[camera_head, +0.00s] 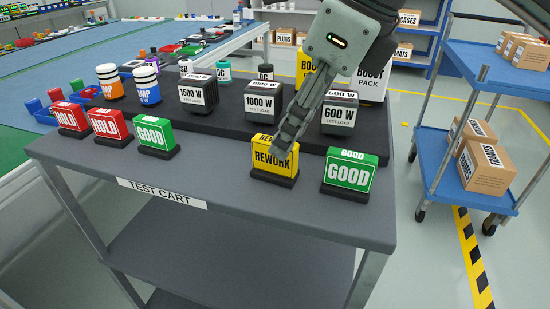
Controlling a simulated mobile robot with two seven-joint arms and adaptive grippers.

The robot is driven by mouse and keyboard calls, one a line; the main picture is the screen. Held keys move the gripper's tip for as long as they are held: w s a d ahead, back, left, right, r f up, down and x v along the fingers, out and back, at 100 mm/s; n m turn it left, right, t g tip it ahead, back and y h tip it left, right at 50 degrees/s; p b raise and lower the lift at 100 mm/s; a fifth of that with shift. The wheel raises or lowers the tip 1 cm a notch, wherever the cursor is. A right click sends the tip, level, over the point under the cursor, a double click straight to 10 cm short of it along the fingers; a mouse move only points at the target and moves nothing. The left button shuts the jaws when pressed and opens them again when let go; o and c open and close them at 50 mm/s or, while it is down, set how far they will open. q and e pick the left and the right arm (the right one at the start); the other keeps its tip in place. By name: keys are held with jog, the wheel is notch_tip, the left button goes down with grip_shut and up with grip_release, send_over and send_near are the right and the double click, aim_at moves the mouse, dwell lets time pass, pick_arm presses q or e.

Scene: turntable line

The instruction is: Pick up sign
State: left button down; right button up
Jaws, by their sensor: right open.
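Several signs on black bases stand along the front of the grey test cart (230,212). Two red HOLD signs (70,117) and a green GOOD sign (154,132) stand at the left. A yellow REWORK sign (266,161) stands right of the middle, with another green GOOD sign (349,177) to its right. My right gripper (285,138) reaches down from the upper right, open, its fingers at the REWORK sign's upper right edge and hiding part of it. I cannot tell whether they touch it. My left gripper is not in view.
Behind the signs, a raised black shelf holds test-load blocks (263,102), striped bottles (147,86) and boxes (371,84). A blue trolley (459,184) with cartons stands at the right. Clear cart top lies between the left GOOD sign and the REWORK sign.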

aim_at(275, 170)
jog(key=x, duration=0.5)
jog(key=shift+w+a+p, duration=0.3)
jog(key=shift+a+p, duration=0.05)
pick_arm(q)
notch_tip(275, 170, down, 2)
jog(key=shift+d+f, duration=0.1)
pick_arm(e)
jog(key=shift+c, duration=0.3)
grip_shut()
